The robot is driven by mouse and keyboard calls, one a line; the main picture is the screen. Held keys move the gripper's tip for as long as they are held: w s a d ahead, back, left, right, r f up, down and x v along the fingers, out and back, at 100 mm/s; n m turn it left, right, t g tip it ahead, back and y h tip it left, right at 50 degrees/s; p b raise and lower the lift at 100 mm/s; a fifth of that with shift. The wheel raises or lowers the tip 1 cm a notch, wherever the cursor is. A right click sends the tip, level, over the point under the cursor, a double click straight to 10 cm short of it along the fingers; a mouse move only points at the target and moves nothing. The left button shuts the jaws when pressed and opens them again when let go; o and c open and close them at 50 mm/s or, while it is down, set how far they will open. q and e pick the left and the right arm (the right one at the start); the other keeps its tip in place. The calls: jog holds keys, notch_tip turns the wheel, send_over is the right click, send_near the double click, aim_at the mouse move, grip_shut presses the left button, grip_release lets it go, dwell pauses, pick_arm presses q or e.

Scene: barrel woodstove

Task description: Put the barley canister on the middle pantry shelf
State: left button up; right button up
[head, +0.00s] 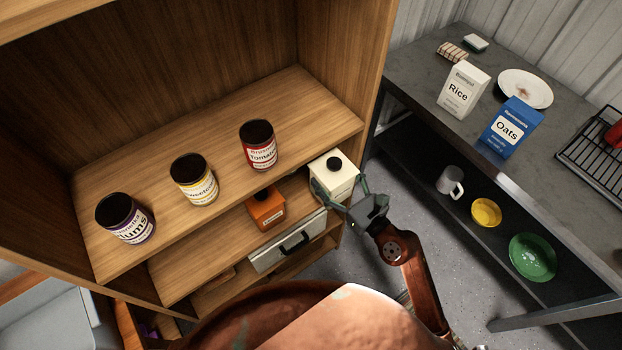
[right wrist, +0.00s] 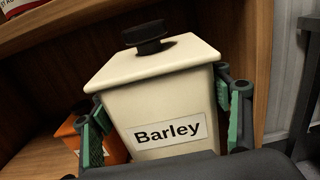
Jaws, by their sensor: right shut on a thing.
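The barley canister (head: 331,175) is a cream, square-sided box with a black knob on its lid. Its "Barley" label faces me in the right wrist view (right wrist: 160,105). My right gripper (head: 342,201) is shut on it, with one finger on each side (right wrist: 165,120). The canister is at the right end of the middle pantry shelf (head: 200,262), upright in the wrist view. I cannot tell whether its base touches the shelf. An orange canister (head: 266,209) stands on that shelf to its left. My left gripper is not in view.
The upper shelf (head: 300,112) holds plum (head: 128,220), sweetcorn (head: 195,181) and tomato (head: 258,147) jars. A drawer with a black handle (head: 288,246) is below. At right, a grey counter holds rice (head: 462,90), oats (head: 511,127) and a plate (head: 525,88).

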jog(key=w+a+f, duration=0.1)
jog(key=w+a, duration=0.1)
jog(key=w, duration=0.1)
jog(key=shift+a+f+b, duration=0.35)
jog(key=shift+f+b, duration=0.05)
jog(key=w+a+f+b, duration=0.1)
jog(key=f, duration=0.2)
jog(key=w+a+f+b, duration=0.1)
jog(key=f+b, duration=0.1)
jog(key=f, duration=0.1)
jog(key=w+a+f+b, duration=0.1)
jog(key=f+b, duration=0.1)
jog(key=f, duration=0.1)
jog(key=shift+w+a, duration=0.15)
jog(key=shift+w, duration=0.2)
jog(key=shift+r, duration=0.15)
jog(key=shift+f+b, duration=0.2)
jog(key=shift+b, duration=0.1)
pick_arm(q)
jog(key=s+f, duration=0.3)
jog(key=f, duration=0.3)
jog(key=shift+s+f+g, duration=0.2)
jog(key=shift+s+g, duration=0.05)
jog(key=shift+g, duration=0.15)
pick_arm(e)
jog(key=o, duration=1.8)
jog(key=shift+f, duration=0.1)
jog(key=shift+c, duration=0.2)
